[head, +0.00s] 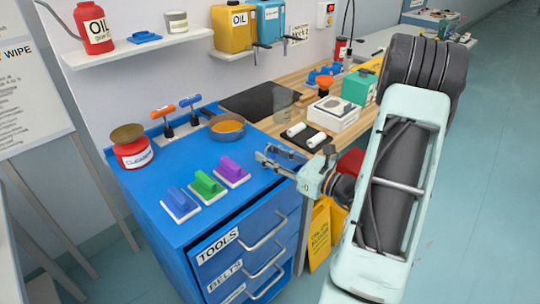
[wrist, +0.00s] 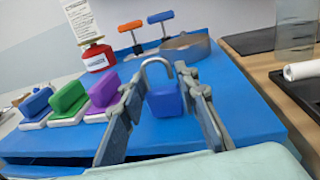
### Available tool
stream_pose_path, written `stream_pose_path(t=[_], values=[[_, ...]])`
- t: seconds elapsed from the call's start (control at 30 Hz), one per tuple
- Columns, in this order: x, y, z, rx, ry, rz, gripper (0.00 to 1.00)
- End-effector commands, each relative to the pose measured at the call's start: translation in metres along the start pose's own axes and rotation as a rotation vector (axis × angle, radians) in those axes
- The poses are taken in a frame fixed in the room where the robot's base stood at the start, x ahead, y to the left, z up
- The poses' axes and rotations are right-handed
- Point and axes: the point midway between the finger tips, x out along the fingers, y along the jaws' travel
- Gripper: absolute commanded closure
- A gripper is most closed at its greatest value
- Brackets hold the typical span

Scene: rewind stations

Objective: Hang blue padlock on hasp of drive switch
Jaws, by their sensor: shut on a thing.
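The blue padlock (wrist: 166,101) is upright between the fingers of my gripper (wrist: 163,100) in the wrist view, with its grey shackle pointing up. My gripper is shut on the padlock's body. In the head view my gripper (head: 270,158) is above the right part of the blue cabinet's top, and I cannot make out the padlock there. A small white box with a red part (head: 325,14) is on the back wall in the head view. I cannot tell if it is the drive switch, and no hasp is clear.
Floor at right (head: 490,170) is clear.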

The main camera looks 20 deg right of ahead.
Motion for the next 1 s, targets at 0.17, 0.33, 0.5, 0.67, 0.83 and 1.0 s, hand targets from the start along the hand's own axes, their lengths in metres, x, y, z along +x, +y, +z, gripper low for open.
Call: stream_pose_path(t=[0.17,0.33,0.5,0.67,0.83,1.0], values=[[0.000,0.000,0.000,-0.001,-0.002,0.001,0.97],[0.000,0.000,-0.004,0.000,-0.001,0.001,0.97],[0.000,0.000,-0.004,0.000,-0.001,0.001,0.59],[0.000,0.000,-0.004,0.000,-0.001,0.001,0.53],[0.000,0.000,-0.004,0.000,-0.001,0.001,0.53],[-0.013,-0.001,-0.004,0.000,-0.001,-0.002,0.53]])
